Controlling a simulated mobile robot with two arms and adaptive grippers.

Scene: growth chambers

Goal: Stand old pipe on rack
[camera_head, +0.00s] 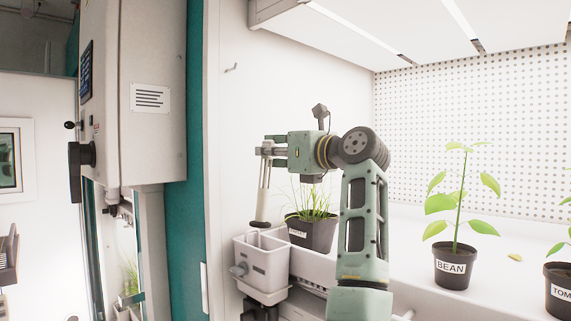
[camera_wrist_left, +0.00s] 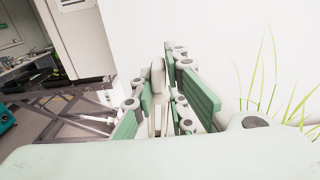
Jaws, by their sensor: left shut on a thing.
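My left gripper (camera_head: 268,150) is shut on the old pipe (camera_head: 263,190), a pale slim pipe with a dark lower end. The pipe hangs nearly upright, leaning slightly. In the left wrist view, the pale top of the pipe (camera_wrist_left: 158,74) shows between the green fingers of the left gripper (camera_wrist_left: 160,100). A pale box-like rack (camera_head: 262,262) with open compartments is directly below. The pipe's dark end is at the height of the rack's back rim; I cannot tell whether it touches or which compartment it is over. My right gripper is not in view.
A potted grass plant (camera_head: 312,232) stands close to the right of the pipe, behind my left arm. A bean pot (camera_head: 452,266) and another pot (camera_head: 559,290) stand further right on the white shelf. A white wall is behind; a teal-edged cabinet (camera_head: 140,100) is at left.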

